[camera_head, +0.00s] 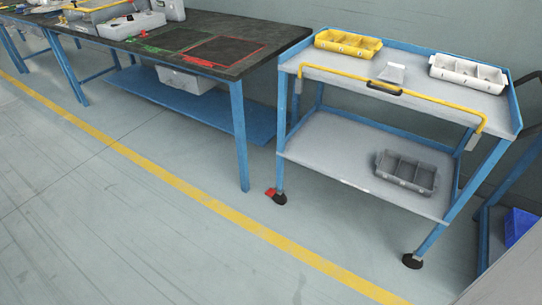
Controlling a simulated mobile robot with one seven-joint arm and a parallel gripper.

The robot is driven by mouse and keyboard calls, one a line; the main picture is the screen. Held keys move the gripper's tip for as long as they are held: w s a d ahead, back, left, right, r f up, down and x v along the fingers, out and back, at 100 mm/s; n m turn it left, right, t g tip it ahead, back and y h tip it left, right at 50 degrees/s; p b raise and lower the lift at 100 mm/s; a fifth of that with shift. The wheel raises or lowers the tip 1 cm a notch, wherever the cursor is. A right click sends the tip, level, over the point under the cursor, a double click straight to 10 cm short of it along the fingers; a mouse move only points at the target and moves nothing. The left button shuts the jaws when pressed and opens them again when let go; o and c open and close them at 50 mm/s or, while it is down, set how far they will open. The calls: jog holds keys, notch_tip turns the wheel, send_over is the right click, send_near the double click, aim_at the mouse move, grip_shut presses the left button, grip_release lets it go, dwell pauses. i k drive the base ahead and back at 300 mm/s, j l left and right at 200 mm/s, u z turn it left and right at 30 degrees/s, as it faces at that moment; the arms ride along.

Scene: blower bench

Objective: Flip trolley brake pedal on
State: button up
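A trolley (330,143) with a blue frame and two grey shelves stands right of the workbench. A red brake pedal (270,192) sits at the foot of its left front leg, beside a black caster (280,199). The pedal is very small here, and I cannot tell whether it is up or pressed down. Another black caster (412,261) is under the right front leg, with no red pedal visible on it. The rear casters are not clearly seen. My gripper is not in view.
The trolley carries a yellow bin (348,44), a white bin (468,72) and a grey bin (406,172). A yellow bar (440,105) runs along its front. The workbench (245,60) is to the left. The floor before the trolley is clear, with a yellow line (215,200).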

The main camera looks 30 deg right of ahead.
aim_at(270, 192)
jog(key=z, duration=0.8)
jog(key=i, duration=0.95)
